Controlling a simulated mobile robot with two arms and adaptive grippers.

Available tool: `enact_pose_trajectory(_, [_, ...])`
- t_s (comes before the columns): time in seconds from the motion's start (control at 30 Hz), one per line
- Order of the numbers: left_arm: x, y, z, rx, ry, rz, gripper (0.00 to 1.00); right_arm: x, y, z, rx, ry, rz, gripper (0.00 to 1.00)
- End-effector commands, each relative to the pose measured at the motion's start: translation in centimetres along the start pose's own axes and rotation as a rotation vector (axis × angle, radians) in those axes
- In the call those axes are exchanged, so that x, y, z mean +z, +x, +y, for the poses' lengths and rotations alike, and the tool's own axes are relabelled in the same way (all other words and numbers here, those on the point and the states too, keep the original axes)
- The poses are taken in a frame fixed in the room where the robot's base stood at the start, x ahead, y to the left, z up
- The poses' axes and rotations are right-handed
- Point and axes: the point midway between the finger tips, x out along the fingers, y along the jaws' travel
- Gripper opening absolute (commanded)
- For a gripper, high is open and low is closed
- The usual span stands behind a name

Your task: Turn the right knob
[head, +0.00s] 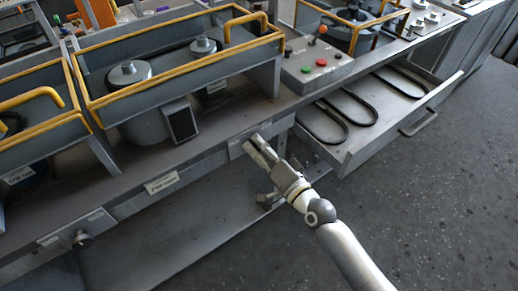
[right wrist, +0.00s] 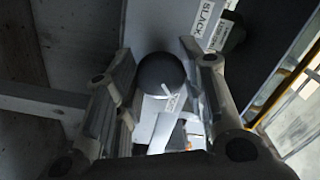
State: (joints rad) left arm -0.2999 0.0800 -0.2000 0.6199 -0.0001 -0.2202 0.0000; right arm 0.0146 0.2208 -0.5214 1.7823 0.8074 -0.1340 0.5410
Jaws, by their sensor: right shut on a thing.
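The right knob (right wrist: 160,72) is a dark round knob with a white mark, seen between the two fingers in the right wrist view. My right gripper (head: 262,150) is at the front rail of the bench in the head view, and it also fills the right wrist view (right wrist: 158,90). It is shut on the knob. In the head view the fingers hide the knob. Another knob (head: 82,240) sits on the front rail at the lower left, well apart from the gripper. My left gripper is out of view.
A label reading SLACK (right wrist: 207,18) is beside the knob. An open drawer (head: 345,155) with black belts juts out right of the gripper. A control box (head: 318,64) with red and green buttons stands above. Grey floor (head: 430,220) is free at right.

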Motion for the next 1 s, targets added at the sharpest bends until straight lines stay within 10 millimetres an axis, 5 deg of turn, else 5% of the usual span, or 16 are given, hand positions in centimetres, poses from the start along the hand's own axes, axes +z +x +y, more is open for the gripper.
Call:
enact_pose_trajectory(0.27, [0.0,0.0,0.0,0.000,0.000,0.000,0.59,0.1,0.0,0.2,0.003,0.001,-0.003,0.14])
enact_pose_trajectory(0.3, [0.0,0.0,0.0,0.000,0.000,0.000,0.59,0.1,0.0,0.2,0.003,0.001,-0.003,0.41])
enact_pose_trajectory(0.43, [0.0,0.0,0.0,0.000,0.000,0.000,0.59,0.1,0.0,0.1,0.003,0.001,-0.002,0.58])
enact_pose_trajectory(0.8, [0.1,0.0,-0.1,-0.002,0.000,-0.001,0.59,0.0,-0.3,0.1,0.002,0.001,-0.001,0.59])
enact_pose_trajectory(1.0, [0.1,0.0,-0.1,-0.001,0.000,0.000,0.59,0.1,-3.0,0.2,0.004,0.000,-0.002,0.59])
